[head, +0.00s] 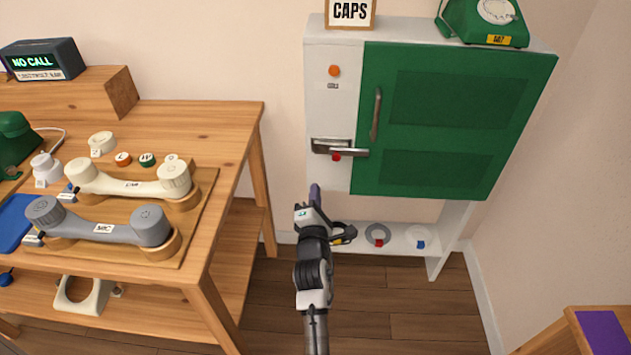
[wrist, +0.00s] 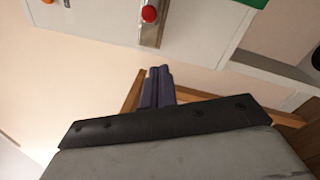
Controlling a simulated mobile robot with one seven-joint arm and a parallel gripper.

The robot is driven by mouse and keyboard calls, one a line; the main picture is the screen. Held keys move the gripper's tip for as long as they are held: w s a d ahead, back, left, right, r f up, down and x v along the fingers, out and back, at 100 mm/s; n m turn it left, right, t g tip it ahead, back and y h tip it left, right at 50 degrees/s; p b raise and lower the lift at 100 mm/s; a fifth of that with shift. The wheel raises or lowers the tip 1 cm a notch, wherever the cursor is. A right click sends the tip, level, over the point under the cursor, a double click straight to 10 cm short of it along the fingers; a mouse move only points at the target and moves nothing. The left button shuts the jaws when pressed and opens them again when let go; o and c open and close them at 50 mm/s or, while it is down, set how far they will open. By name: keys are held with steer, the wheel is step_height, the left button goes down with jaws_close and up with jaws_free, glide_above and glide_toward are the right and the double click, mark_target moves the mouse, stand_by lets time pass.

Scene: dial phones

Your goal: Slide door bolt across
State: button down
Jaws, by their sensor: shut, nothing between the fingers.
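The door bolt (head: 340,149) is a grey metal bar with a red knob (head: 336,157), mounted low on the cabinet's pale left panel. Its right end reaches over the edge of the green door (head: 440,125), which looks closed. In the wrist view the red knob (wrist: 149,14) and part of the bolt show at the top. My gripper (head: 315,192) is below and left of the bolt, apart from it. Its dark fingers (wrist: 157,86) are together and hold nothing. The exact gap to the bolt is hard to tell.
A vertical door handle (head: 376,114) is just above the bolt's right end. A wooden table (head: 190,120) with handsets stands at left. A low shelf (head: 400,240) with rings is under the cabinet. A wooden piece with a purple top (head: 604,332) is at lower right.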

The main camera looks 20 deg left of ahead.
steer(key=shift+v, duration=2.1)
steer(key=shift+a, duration=0.1)
